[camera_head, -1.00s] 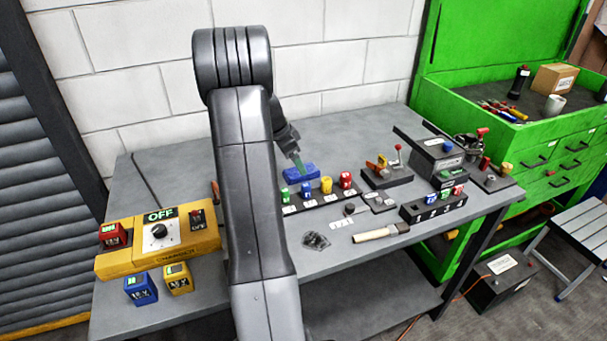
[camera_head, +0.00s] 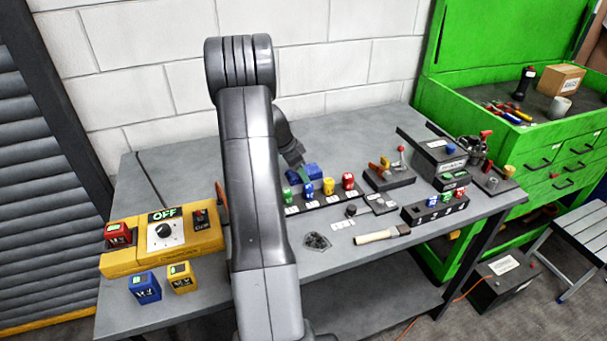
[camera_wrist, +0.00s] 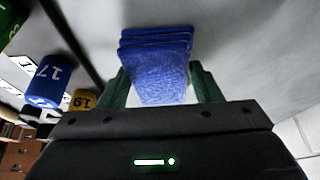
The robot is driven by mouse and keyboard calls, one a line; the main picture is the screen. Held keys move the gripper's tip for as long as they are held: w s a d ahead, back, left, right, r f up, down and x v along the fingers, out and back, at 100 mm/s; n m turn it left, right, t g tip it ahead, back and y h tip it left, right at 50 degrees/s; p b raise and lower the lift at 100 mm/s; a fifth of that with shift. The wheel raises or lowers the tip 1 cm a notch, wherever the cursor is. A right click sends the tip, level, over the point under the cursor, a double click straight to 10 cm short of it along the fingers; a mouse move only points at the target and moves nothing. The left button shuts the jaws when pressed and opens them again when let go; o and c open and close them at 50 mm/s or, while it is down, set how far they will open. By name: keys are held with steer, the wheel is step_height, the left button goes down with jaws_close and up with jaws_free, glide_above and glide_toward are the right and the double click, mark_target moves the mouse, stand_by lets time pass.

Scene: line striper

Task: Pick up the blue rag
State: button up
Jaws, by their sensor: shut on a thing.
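The blue rag (camera_wrist: 158,65) is a folded, layered cloth in the wrist view, between the two green fingers of my gripper (camera_wrist: 160,88). The fingers are shut on it from both sides. In the head view the rag (camera_head: 311,169) shows on the bench behind the row of coloured blocks, partly hidden by my gripper (camera_head: 300,172). I cannot tell whether the rag touches the bench top.
A rack (camera_head: 325,196) with green, blue, yellow and red blocks stands just in front of the rag. A yellow charger (camera_head: 127,258) is at the left. A brush (camera_head: 382,235) lies at the front. The bench behind the rag is clear.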

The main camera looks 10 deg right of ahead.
step_height(320, 180, up, 10)
steer(key=b, duration=0.1)
steer(key=shift+b, duration=0.4)
steer(key=o, duration=0.4)
steer(key=c, duration=0.3)
